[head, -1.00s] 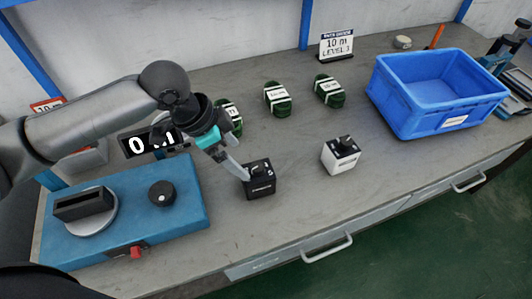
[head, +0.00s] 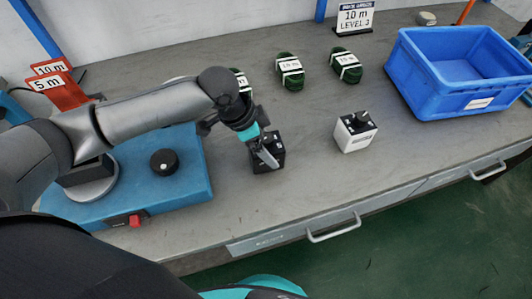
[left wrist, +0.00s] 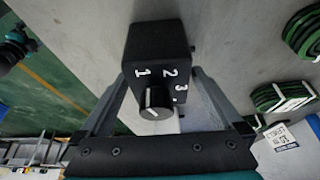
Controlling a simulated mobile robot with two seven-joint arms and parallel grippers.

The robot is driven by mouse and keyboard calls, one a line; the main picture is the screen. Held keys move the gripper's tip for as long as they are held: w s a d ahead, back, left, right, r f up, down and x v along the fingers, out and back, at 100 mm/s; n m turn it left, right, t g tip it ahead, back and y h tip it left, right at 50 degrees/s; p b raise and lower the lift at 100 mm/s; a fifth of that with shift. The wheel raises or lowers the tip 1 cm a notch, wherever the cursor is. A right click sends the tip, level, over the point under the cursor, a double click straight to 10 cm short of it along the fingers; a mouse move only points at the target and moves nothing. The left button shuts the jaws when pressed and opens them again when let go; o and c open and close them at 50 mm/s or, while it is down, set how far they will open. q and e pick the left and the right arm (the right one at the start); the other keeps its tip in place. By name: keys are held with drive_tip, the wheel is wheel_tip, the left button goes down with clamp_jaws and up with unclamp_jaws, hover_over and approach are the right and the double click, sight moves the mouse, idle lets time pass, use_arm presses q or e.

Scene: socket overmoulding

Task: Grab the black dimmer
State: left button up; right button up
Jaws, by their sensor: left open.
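The black dimmer (head: 267,157) stands on the grey bench, right of the blue machine. In the left wrist view the dimmer (left wrist: 158,50) shows its knob and the numbers 1, 2 and 3. My left gripper (head: 266,154) is open at the dimmer, partly covering it in the head view. In the left wrist view the fingers of my left gripper (left wrist: 157,90) lie on both sides of the dimmer, with the dimmer between them. I cannot tell whether they touch it.
A white dimmer (head: 355,132) stands to the right. Green cable coils (head: 290,72) lie behind, and a blue crate (head: 410,85) stands at the right. The blue machine (head: 190,195) is at the left. Bare bench lies in front of the dimmers.

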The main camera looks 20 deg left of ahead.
use_arm(q)
drive_tip(key=x, duration=0.2)
drive_tip(key=shift+d+f+b, duration=0.1)
drive_tip(key=shift+f+b, duration=0.25)
drive_tip(key=shift+f, duration=0.05)
drive_tip(key=shift+d+f, duration=0.1)
drive_tip(key=shift+f, duration=0.1)
drive_tip(key=shift+c, duration=0.2)
drive_tip(key=c, duration=0.6)
drive_tip(key=shift+w+r, duration=0.1)
drive_tip(key=c, duration=0.6)
use_arm(e)
drive_tip(key=shift+w+d+f, duration=0.35)
drive_tip(key=shift+d+f, duration=0.25)
drive_tip(key=shift+d, duration=0.05)
